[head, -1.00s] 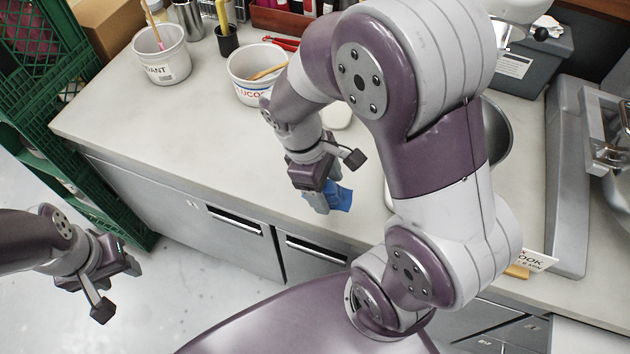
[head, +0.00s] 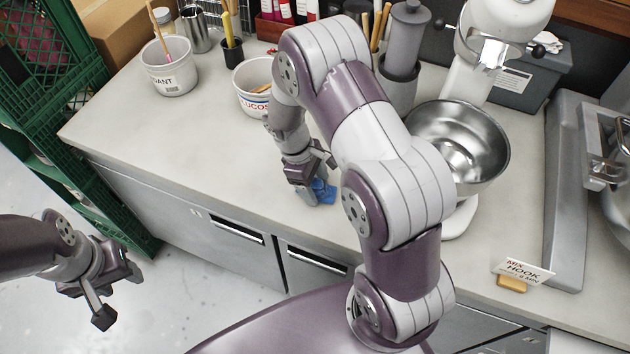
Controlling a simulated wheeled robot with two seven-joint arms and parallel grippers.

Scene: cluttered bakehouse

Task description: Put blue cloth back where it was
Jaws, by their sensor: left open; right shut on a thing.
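The blue cloth (head: 326,191) is a small bright blue piece at the fingers of my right gripper (head: 318,196), over the front part of the worktop (head: 200,140). My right gripper is shut on it. Part of the cloth is hidden by the fingers, and I cannot tell whether it touches the worktop. My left gripper (head: 122,290) is open and empty, above the floor in front of the cabinets at the lower left.
Two white tubs, one at the left (head: 168,66) and one in the middle (head: 252,88), stand behind. A mixer bowl (head: 458,140) and a sign (head: 523,270) are to the right. A green crate stack (head: 60,190) stands at the left. The worktop's left front is clear.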

